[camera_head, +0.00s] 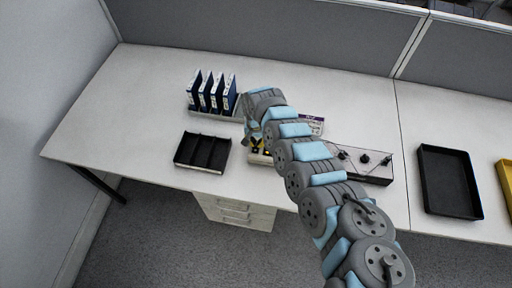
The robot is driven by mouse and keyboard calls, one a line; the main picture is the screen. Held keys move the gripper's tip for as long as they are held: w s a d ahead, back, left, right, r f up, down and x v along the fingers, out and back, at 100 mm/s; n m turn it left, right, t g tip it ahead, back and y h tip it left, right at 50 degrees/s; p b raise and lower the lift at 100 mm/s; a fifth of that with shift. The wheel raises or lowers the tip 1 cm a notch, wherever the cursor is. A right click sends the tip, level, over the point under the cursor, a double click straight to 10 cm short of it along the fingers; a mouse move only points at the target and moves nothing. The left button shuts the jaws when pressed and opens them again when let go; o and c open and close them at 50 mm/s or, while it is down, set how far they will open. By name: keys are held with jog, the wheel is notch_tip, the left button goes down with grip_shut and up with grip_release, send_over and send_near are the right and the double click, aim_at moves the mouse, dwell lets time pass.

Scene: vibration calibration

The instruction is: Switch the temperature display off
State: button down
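My arm reaches across the desk from the lower right, and my gripper (251,136) points down near the middle of the desk. Its fingers are small and partly covered by the arm, so I cannot tell whether they are open or shut. A yellow device with dark parts (257,158) sits right under and beside the gripper, mostly hidden by it and the arm. A pale unit with a purple label (312,122) shows behind the arm. I cannot make out which item is the temperature display, or any lit reading or switch.
A low box with black knobs (375,177) lies right of the arm. A black compartment tray (181,160) and a rack (215,115) of blue-and-white binders stand left. A black tray (424,195) and yellow tray (505,176) lie right.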

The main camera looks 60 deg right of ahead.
jog(key=shift+f, duration=0.35)
dwell(0.3)
notch_tip(320, 180, up, 7)
jog(key=p, duration=0.9)
jog(key=shift+r, duration=0.1)
dwell(0.8)
